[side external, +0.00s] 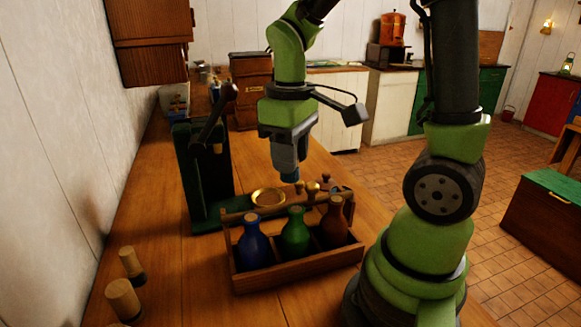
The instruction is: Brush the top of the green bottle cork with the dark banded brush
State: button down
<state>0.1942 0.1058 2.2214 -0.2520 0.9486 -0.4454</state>
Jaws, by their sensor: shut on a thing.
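The green bottle (295,236) stands upright in the middle of a wooden crate (300,272), between a blue bottle (253,246) and a brown bottle (334,226). A tan cork (296,210) shows at its top. My gripper (290,178) points down behind and above the green bottle, apart from its cork. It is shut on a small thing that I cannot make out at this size. I cannot tell the dark banded brush for certain; several small wooden-handled things (313,188) stand just behind the crate, partly hidden.
A brass dish (268,197) lies behind the crate. A dark green press-like stand (200,170) with a lever rises to the left. Two tan cylinders with dark lower ends (131,262) stand at the front left. The wooden counter (180,285) left of the crate is mostly clear.

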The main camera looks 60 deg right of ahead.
jog(key=shift+r, duration=1.05)
